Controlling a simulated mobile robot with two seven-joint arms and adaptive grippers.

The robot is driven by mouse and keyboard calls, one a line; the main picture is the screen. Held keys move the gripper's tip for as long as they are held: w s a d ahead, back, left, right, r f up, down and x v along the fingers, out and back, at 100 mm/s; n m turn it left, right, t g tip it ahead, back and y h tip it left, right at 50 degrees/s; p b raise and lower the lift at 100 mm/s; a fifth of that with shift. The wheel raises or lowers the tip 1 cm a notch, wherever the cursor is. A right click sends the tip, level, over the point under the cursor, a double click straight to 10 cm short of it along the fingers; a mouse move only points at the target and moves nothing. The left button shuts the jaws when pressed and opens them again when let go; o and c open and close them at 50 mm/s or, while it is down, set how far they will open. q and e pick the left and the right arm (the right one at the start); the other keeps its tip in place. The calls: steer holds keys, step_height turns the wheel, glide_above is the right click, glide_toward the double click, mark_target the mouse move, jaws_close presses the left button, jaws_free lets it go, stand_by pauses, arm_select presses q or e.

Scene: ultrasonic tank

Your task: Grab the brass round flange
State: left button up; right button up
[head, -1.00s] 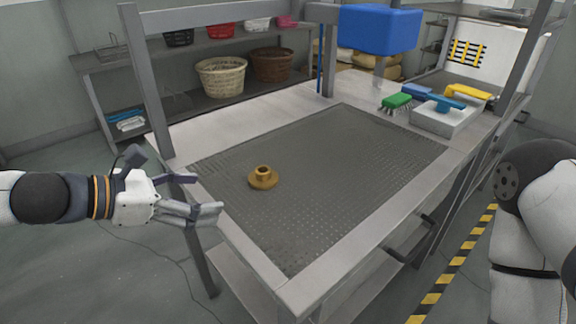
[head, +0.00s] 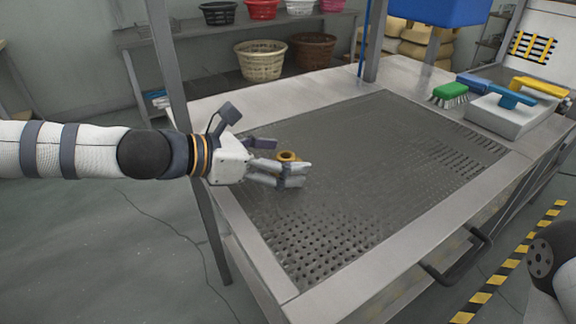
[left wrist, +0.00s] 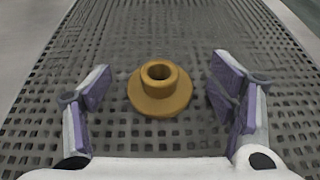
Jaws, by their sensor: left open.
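The brass round flange (left wrist: 160,97) stands upright on the perforated grey worktop, its hollow neck facing up. In the left wrist view it sits between the spread fingers of my left gripper (left wrist: 162,106), with a gap on both sides. In the head view the flange (head: 287,156) is partly hidden behind the fingers of my left gripper (head: 286,160), which reaches in from the left over the worktop. The left gripper is open and empty. My right gripper is out of view.
The perforated worktop (head: 370,180) is otherwise clear, framed by a metal rim and grey posts. At the back right are a green brush (head: 450,92), a white tray (head: 505,118) with brushes and a blue bin (head: 437,10). Baskets (head: 261,62) stand on a shelf behind.

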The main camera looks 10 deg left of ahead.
arm_select(q)
steer(key=shift+r, duration=0.2)
steer(key=shift+c, duration=0.2)
jaws_close()
